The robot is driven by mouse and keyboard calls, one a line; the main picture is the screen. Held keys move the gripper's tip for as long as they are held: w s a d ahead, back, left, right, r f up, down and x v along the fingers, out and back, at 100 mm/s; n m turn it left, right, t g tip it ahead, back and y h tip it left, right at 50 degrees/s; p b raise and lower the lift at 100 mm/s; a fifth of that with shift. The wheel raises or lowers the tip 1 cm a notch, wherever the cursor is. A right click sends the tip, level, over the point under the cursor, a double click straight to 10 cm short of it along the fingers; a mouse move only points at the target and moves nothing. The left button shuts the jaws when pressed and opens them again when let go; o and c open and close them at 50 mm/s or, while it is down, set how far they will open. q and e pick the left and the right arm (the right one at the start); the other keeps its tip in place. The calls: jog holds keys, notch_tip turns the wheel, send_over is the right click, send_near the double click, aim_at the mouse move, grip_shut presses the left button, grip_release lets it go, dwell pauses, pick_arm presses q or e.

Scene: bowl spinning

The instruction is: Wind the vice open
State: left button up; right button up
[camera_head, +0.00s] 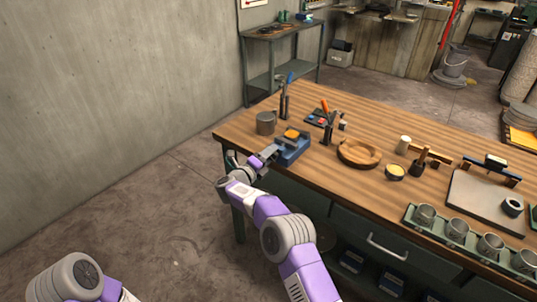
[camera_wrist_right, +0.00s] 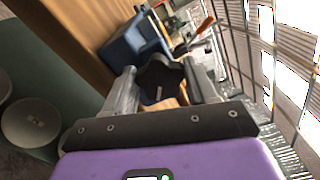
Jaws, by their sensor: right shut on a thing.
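The blue vice (camera_head: 293,149) stands at the near left edge of the wooden bench, with a yellow piece (camera_head: 292,133) at its top. It also shows in the right wrist view (camera_wrist_right: 128,45). A dark lobed hand knob (camera_wrist_right: 160,80) faces the right wrist camera in front of the vice. My right gripper (camera_head: 262,159) is at the vice's near left side. In the wrist view its two fingers (camera_wrist_right: 163,88) are on either side of the knob, shut on it. My left arm shows only in part at the bottom left, and its gripper is out of view.
On the bench (camera_head: 330,170) stand a grey cup (camera_head: 265,123), a wooden bowl (camera_head: 359,153), a small yellow-filled bowl (camera_head: 394,172) and a green tray (camera_head: 440,232) of metal cups. Upright tools stand behind the vice. The floor left of the bench is clear.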

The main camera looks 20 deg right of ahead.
jog(key=n+p, duration=0.2)
jog(key=n, duration=0.6)
jog(key=n+p, duration=0.2)
jog(key=n, duration=0.6)
jog(key=n+p, duration=0.3)
jog(key=n, duration=0.6)
jog(key=shift+s+d+f, duration=0.15)
jog(key=shift+s+f, duration=0.05)
jog(key=shift+f, duration=0.1)
jog(key=shift+n, duration=0.3)
jog(key=o, duration=1.1)
jog(key=shift+c, duration=0.2)
jog(key=p+v, duration=0.1)
jog(key=v, duration=0.6)
jog(key=shift+s+a, duration=0.2)
jog(key=shift+a, duration=0.05)
